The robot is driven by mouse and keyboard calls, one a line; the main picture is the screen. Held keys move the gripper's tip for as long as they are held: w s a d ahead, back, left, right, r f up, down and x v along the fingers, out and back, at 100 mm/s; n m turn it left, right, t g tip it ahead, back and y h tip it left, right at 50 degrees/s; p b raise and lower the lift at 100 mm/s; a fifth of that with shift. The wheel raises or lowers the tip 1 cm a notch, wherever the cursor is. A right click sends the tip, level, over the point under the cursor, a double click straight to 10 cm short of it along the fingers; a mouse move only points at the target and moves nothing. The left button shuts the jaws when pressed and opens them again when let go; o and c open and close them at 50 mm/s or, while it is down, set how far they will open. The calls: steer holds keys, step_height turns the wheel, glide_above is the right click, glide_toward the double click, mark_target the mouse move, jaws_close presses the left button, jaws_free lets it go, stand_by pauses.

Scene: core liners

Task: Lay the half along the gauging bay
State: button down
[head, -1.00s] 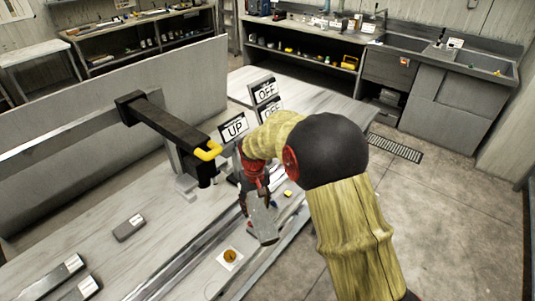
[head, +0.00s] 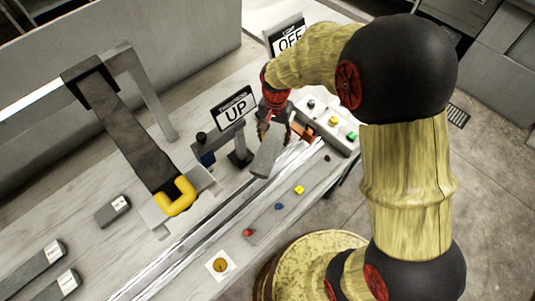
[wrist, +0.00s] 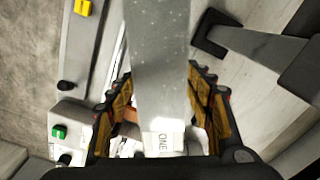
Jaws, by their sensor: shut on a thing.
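My gripper (head: 273,130) is shut on a long grey half (head: 267,156) with a white label at one end, and holds it over the table beside the metal rails. In the wrist view the half (wrist: 158,60) runs between the fingers (wrist: 158,88), its labelled end near the palm. Long parallel metal rails (head: 190,256) run diagonally along the table; I cannot tell which part is the gauging bay. Whether the half touches anything below is unclear.
A dark arm with a yellow end (head: 178,199) stands left of the rails. Other labelled grey pieces (head: 112,210) lie at left. A control box with coloured buttons (head: 327,124) is at right.

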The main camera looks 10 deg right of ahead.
mark_target(267, 162)
steer(key=s+a+m, duration=0.1)
steer(key=s, duration=0.1)
steer(key=s+a+m, duration=0.1)
steer(key=s+m, duration=0.1)
steer(key=s, duration=0.1)
steer(key=s+a+m, duration=0.2)
steer(key=s, duration=0.1)
steer(key=shift+s+p, duration=0.2)
steer(key=shift+p, duration=0.1)
steer(key=shift+a+f+b, duration=0.1)
steer(key=shift+f+b, duration=2.6)
steer(key=shift+f, duration=0.65)
steer(key=shift+f, duration=0.45)
steer(key=c, duration=0.7)
jaws_free()
steer(key=shift+s, duration=0.1)
steer(key=shift+o, duration=0.2)
steer(key=o, duration=0.7)
steer(key=shift+c, duration=0.2)
steer(key=shift+r, duration=0.1)
steer(key=shift+r+p, duration=3.3)
steer(key=shift+r, duration=1.15)
